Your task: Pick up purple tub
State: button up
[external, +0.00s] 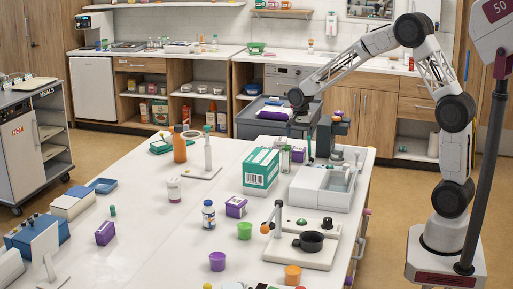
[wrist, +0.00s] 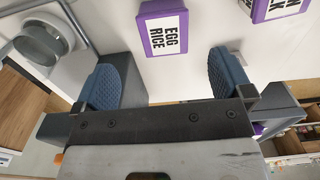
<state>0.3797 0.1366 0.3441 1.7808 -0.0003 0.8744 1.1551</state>
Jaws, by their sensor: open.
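The purple tub (external: 217,262) is a small open-topped cup standing upright near the front of the white table. A green tub (external: 244,230) and an orange tub (external: 292,275) stand near it. The purple tub does not show in the wrist view. My gripper (external: 321,150) is over the far right part of the table, well away from the purple tub. In the wrist view my gripper (wrist: 164,80) has its two blue pads wide apart with nothing between them. A purple EGG RICE box (wrist: 164,27) lies beyond the pads.
A white-and-green carton (external: 260,168) and a grey bin unit (external: 322,187) stand near my gripper. Bottles and purple boxes (external: 236,206) are scattered about. The table left of the purple tub is fairly clear.

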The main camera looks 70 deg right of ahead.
aim_at(299, 148)
jog(key=shift+w+d+f, duration=0.4)
jog(key=shift+d+f, duration=0.15)
jog(key=shift+d, duration=0.05)
jog(key=shift+f, duration=0.1)
jog(key=shift+f, duration=1.2)
jog(key=shift+f, duration=0.1)
jog(key=shift+s+a+f, duration=0.15)
jog(key=shift+f, duration=2.35)
jog(key=c, duration=1.1)
